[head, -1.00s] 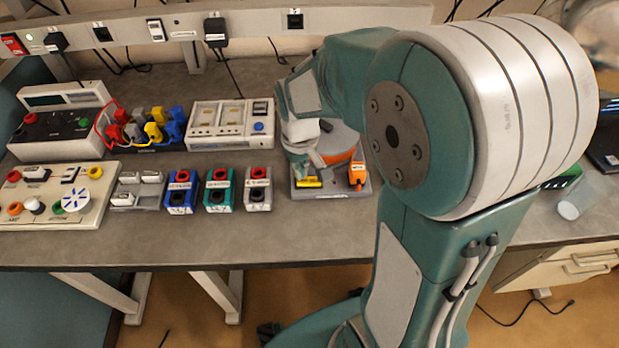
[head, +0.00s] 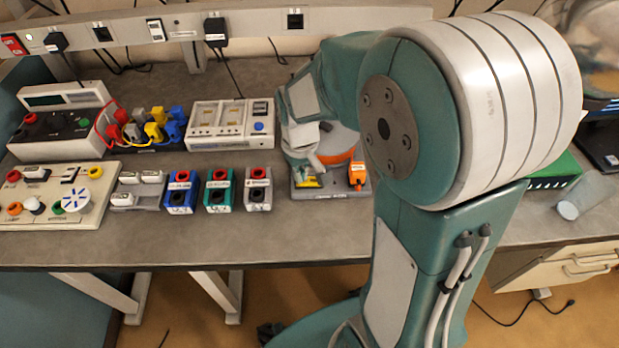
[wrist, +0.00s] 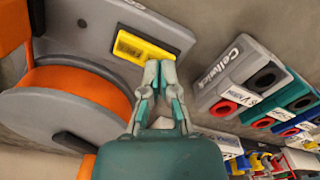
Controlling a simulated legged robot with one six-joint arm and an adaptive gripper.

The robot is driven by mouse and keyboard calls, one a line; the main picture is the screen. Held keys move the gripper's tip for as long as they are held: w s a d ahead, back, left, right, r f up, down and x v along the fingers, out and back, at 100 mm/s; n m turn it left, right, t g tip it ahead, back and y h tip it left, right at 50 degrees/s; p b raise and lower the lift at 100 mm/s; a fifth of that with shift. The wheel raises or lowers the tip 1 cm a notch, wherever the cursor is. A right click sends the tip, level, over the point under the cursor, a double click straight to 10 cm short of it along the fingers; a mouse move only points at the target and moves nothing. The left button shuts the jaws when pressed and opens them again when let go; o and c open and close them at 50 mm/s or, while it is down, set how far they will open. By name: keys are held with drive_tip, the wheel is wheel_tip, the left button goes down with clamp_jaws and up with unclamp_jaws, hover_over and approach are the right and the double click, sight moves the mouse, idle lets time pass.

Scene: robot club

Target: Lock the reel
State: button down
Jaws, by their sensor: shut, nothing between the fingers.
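The reel (wrist: 75,85) is a grey disc with an orange rim on a grey base (wrist: 185,38); it fills the left of the wrist view. In the head view the reel (head: 337,146) is partly hidden by my arm. A yellow piece (wrist: 143,47) sits in a dark slot on the base, and it also shows in the head view (head: 308,181). An orange block (head: 357,174) stands at the base's front right corner. My gripper (wrist: 159,66) is shut and empty, its fingertips beside the yellow piece. I cannot tell whether they touch it.
A grey block (head: 258,190), a green block (head: 219,190) and a blue block (head: 181,191) stand left of the reel base. Behind them are a white device (head: 231,125) and a dark box with plugs (head: 150,135). The bench front is clear.

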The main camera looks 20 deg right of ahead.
drive_tip(key=shift+f, duration=0.1)
drive_tip(key=shift+r, duration=3.5)
drive_tip(key=s+r+m+t, duration=0.2)
drive_tip(key=s+r+t, duration=0.3)
drive_tip(key=s, duration=0.9)
wheel_tip(320, 180, up, 3)
drive_tip(key=shift+r+t, duration=0.2)
drive_tip(key=shift+t, duration=0.1)
